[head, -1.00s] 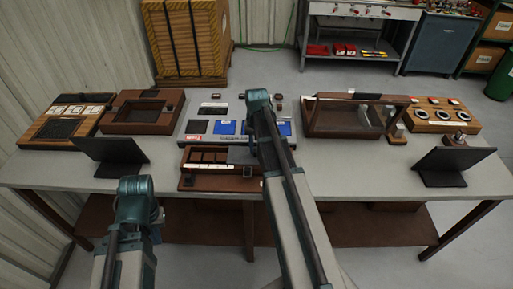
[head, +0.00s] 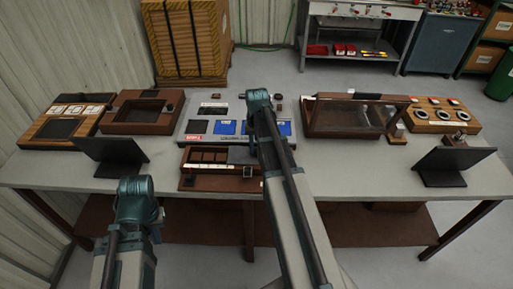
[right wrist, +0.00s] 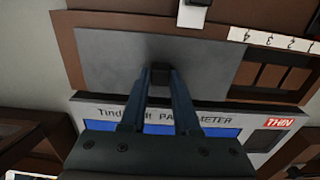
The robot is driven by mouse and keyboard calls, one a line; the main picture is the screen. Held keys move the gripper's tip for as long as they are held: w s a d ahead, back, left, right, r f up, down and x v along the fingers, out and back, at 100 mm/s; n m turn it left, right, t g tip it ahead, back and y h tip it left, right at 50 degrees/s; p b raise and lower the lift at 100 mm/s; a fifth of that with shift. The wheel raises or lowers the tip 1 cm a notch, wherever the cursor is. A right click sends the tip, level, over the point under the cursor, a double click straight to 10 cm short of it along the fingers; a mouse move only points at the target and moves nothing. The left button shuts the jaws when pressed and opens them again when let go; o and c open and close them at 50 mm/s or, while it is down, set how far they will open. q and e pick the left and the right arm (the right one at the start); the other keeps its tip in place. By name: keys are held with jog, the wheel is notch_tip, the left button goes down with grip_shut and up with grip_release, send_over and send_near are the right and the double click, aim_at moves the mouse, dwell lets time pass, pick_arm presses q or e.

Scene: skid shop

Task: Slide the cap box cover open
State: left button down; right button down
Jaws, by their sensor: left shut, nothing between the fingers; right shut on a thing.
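The cap box (head: 215,184) is a brown box at the front middle of the table; it also shows in the right wrist view (right wrist: 68,45). Its flat grey cover (head: 240,155) lies over the right part in the head view, with open dark compartments to its left. In the right wrist view the cover (right wrist: 108,62) fills the middle, with compartments exposed at right. My right gripper (right wrist: 160,76) is shut on the cover's small dark knob; my arm hides it in the head view. My left gripper (head: 156,226) is shut and empty, low at the left, its fingertips barely visible.
A grey panel with blue screens (head: 190,139) stands right behind the box. A glass-fronted case (head: 345,119) is to the right, a brown tray (head: 140,128) behind left. Black stands (head: 112,152) (head: 452,165) flank the table. Bare tabletop lies right of the box.

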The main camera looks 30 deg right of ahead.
jog(key=s+d, duration=0.2)
jog(key=d, duration=0.1)
jog(key=s+d, duration=0.1)
jog(key=shift+d, duration=0.4)
jog(key=shift+w, duration=0.1)
jog(key=c, duration=1)
grip_release()
jog(key=shift+c, duration=0.2)
jog(key=o, duration=0.4)
jog(key=shift+d, duration=0.1)
jog(key=shift+r+p, duration=0.45)
jog(key=shift+p, duration=0.05)
notch_tip(320, 180, up, 13)
jog(key=p, duration=1.3)
